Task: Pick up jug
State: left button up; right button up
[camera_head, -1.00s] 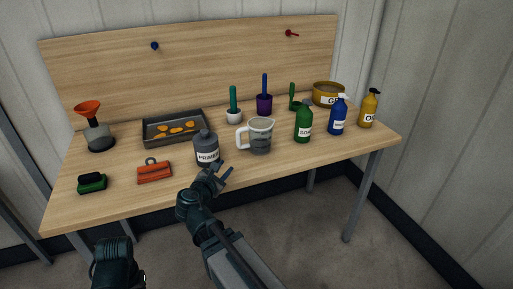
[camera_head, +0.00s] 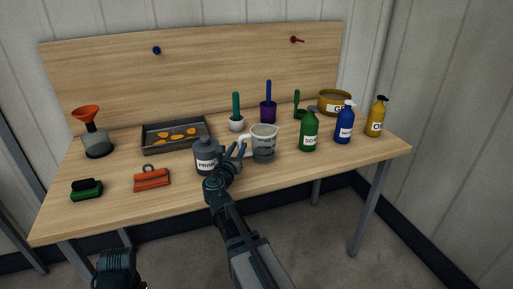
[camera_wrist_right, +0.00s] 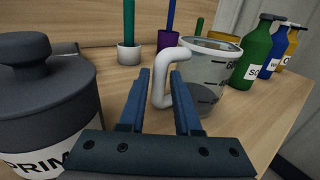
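The jug (camera_head: 264,146) is a clear measuring jug with dark marks and a white handle on its left side. It stands upright on the wooden table. In the right wrist view the jug (camera_wrist_right: 208,80) is right of centre, its white handle (camera_wrist_right: 160,82) lying between the tips of my right gripper in the picture. My right gripper (camera_head: 238,151) is open, its fingers at the handle; in the right wrist view the fingers (camera_wrist_right: 161,90) stand apart. I cannot tell whether they touch the handle. Part of my left arm (camera_head: 116,268) shows at the bottom left; its gripper is not clearly visible.
A grey primer bottle (camera_head: 205,158) stands close left of my right gripper. Green (camera_head: 309,132), blue (camera_head: 344,125) and yellow (camera_head: 377,118) bottles stand to the right. Brush holders (camera_head: 268,110) and a tray (camera_head: 153,140) are behind.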

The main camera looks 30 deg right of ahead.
jog(key=shift+x, duration=3.1)
grip_shut()
